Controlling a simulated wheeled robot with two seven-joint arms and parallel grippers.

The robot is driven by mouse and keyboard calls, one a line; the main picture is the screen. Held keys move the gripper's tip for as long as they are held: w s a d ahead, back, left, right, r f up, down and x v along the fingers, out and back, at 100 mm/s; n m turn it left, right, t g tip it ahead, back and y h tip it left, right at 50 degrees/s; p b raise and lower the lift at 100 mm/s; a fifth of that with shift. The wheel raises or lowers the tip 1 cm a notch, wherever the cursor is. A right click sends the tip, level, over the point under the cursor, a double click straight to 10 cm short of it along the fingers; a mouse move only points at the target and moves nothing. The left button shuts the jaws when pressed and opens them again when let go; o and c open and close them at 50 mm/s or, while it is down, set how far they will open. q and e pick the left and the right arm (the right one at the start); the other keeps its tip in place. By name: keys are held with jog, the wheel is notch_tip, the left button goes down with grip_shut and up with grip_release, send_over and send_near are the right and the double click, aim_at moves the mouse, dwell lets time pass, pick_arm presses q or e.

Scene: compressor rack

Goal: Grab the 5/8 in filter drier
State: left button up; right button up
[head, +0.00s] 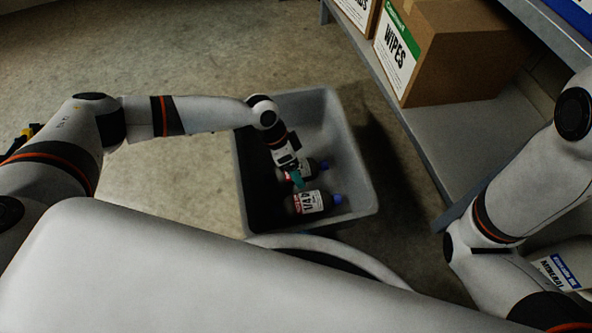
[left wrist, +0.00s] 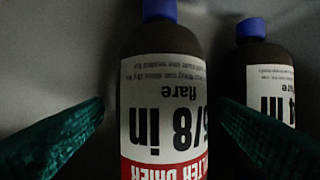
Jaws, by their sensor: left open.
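The 5/8 in filter drier (left wrist: 160,85) is a dark cylinder with a blue cap and a white and red label reading "5/8 in flare". It lies in a grey bin, and in the head view it (head: 309,170) is partly hidden by my left gripper (head: 297,180). In the left wrist view my left gripper (left wrist: 161,105) is open, with one green finger on each side of the drier. Whether the fingers touch it I cannot tell. My right arm shows at the right of the head view, but its gripper is out of view.
A second, similar drier (head: 311,202) lies beside the first; its label (left wrist: 270,95) seems to end in "4 in". The grey bin (head: 350,150) has raised walls around both. A metal shelf (head: 440,135) with a wipes box (head: 465,55) stands to the right. Floor left of the bin is clear.

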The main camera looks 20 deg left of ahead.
pick_arm(q)
jog(key=shift+f, duration=0.2)
dwell(0.3)
jog(key=c, duration=1.2)
jog(key=shift+c, duration=0.8)
